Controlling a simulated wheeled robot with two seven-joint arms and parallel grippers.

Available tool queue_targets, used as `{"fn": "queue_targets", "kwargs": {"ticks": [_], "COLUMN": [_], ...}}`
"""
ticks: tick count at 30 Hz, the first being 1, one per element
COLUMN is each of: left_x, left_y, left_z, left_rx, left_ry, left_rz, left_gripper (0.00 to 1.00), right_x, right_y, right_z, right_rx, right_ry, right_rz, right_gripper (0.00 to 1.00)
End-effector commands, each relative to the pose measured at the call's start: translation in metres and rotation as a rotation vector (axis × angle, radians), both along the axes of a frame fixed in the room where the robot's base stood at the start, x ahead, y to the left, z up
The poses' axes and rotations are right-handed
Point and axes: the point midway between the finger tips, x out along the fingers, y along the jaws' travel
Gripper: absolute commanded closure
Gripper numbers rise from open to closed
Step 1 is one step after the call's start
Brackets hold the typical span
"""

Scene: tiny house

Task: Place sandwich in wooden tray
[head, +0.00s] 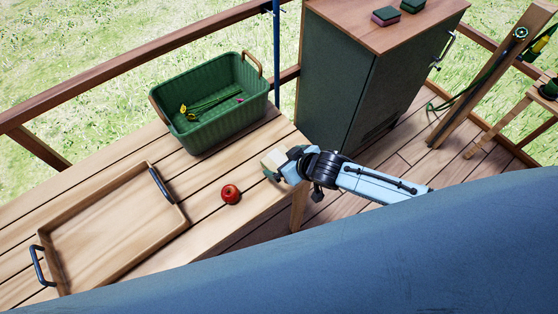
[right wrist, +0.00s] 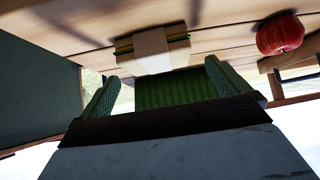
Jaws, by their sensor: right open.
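The sandwich (head: 273,159), pale and wrapped around its middle, lies at the right end of the wooden table. It also shows in the right wrist view (right wrist: 153,50), just beyond my fingertips. My right gripper (head: 271,173) is open at the table's edge, with its green fingers (right wrist: 160,85) pointing at the sandwich. In the head view the gripper partly covers the sandwich, and I cannot tell whether they touch. The wooden tray (head: 125,188), with two dark handles, lies empty on the left part of the table. My left gripper is not in view.
A red apple (head: 231,194) sits between the tray and the sandwich; it also shows in the right wrist view (right wrist: 280,35). A green basket (head: 226,122) with yellow flowers stands behind. A dark green cabinet (head: 340,80) stands right of the table. Bare planks surround the apple.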

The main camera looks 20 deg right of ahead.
Motion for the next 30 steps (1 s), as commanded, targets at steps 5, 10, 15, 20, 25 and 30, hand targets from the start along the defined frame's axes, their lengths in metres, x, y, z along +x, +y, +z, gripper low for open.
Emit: {"fn": "queue_targets", "kwargs": {"ticks": [5, 10, 15, 20, 25, 30], "left_x": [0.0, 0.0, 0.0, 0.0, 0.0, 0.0], "left_y": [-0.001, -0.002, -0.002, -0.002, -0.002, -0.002], "left_z": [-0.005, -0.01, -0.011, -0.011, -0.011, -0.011], "left_rx": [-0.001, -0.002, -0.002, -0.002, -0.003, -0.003], "left_ry": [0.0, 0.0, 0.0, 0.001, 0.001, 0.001], "left_rz": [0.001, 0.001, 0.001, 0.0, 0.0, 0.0], "left_gripper": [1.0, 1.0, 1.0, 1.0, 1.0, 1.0], "right_x": [0.016, 0.028, 0.032, 0.032, 0.032, 0.032], "right_y": [0.003, 0.009, 0.011, 0.011, 0.011, 0.011], "right_z": [-0.016, -0.03, -0.035, -0.035, -0.035, -0.035], "right_rx": [0.0, -0.001, 0.0, 0.0, 0.0, 0.0], "right_ry": [-0.001, 0.0, 0.0, 0.0, 0.0, 0.0], "right_rz": [-0.001, -0.001, 0.0, 0.0, 0.0, 0.0], "right_gripper": [0.0, 0.0, 0.0, 0.0, 0.17, 0.39]}}
